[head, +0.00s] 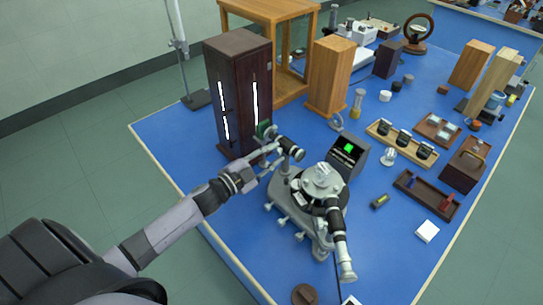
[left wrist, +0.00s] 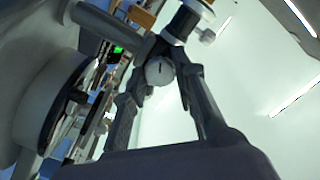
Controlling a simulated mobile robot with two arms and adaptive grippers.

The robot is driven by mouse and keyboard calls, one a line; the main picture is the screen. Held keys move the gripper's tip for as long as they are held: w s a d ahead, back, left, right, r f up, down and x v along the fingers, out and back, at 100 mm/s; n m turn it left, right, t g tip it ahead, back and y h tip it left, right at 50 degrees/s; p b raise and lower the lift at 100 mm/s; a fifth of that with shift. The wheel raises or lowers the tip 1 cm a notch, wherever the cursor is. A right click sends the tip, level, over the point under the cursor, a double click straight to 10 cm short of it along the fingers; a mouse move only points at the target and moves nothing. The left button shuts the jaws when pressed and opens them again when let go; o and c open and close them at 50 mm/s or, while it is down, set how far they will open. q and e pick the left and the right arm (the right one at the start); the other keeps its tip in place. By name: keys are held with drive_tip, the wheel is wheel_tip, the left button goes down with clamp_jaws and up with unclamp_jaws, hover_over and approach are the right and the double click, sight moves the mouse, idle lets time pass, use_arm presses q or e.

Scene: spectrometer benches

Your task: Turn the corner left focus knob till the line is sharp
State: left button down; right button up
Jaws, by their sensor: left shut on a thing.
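The grey spectrometer (head: 322,182) stands on the blue bench with its black-ended tubes. My left gripper (head: 268,158) reaches in from the left to the tube on its far left side. In the left wrist view its two fingers (left wrist: 172,75) are shut on a small pale round knob (left wrist: 160,70) with a dark mark on its face. The fingertips partly hide the knob. A small dark screen (head: 346,152) behind the spectrometer shows a green patch; whether a line on it is sharp is too small to tell. My right gripper is in neither view.
A tall dark wooden cabinet (head: 238,75) with bright slits stands just behind my left gripper. A wooden block (head: 330,75), a rack of dark bottles (head: 400,140) and trays stand to the right. Some blue bench is clear at the front right.

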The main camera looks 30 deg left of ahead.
use_arm(q)
drive_tip(key=shift+m, duration=0.3)
drive_tip(key=c, duration=1.3)
unclamp_jaws()
drive_tip(key=v, duration=1.2)
